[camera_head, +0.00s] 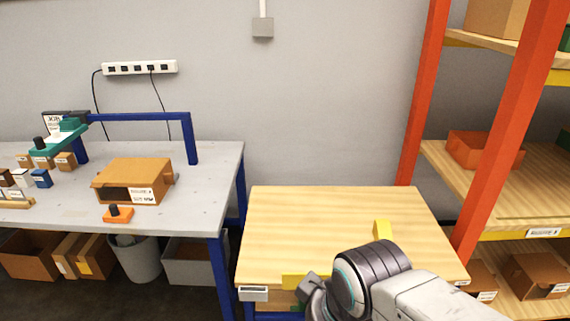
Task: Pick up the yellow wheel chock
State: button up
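A small yellow wedge-shaped piece, which looks like the yellow wheel chock (382,229), stands on the wooden tabletop (300,225). It is right of the table's middle, and its lower part is partly hidden behind my arm. My gripper (312,289) is at the bottom of the view, near the table's front edge, lower and to the left of the chock. My arm's round joint hides most of it, so its fingers cannot be made out. The gripper appears apart from the chock.
A yellow strip (300,281) shows at the table's front edge, beside my gripper. An orange-posted shelf rack (424,90) stands close on the right. A grey workbench (215,170) with an orange-brown box (130,172) is on the left. The tabletop's left and back are clear.

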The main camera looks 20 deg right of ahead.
aim_at(382, 229)
jog(key=i+l+u, duration=0.1)
jog(key=u, duration=0.3)
jog(key=i+l+u, duration=0.15)
jog(key=u, duration=0.25)
jog(key=i+l+u, duration=0.1)
jog(key=l+u, duration=0.25)
jog(key=i+l+u, duration=0.1)
jog(key=u, duration=0.3)
